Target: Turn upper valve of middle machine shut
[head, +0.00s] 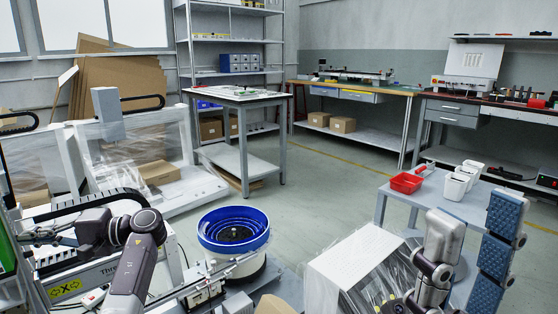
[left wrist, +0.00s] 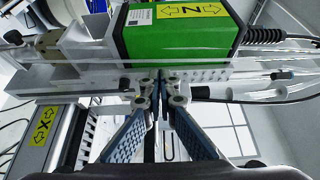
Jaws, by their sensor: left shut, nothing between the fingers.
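I cannot make out the upper valve with certainty in either view. In the head view my left gripper (head: 42,236) reaches over the machine with the yellow X label (head: 66,288). In the left wrist view the left gripper (left wrist: 161,82) is shut and empty. Its tips are in front of a pale perforated rail, under a green housing (left wrist: 180,38) with a yellow arrow label. I cannot tell whether they touch the rail.
A blue round feeder bowl (head: 233,228) stands right of the machine. A white box under clear film (head: 350,262) is in front. Blue textured pads (head: 505,214) stand at right. Red (head: 406,182) and white bins sit on a grey table. The middle floor is clear.

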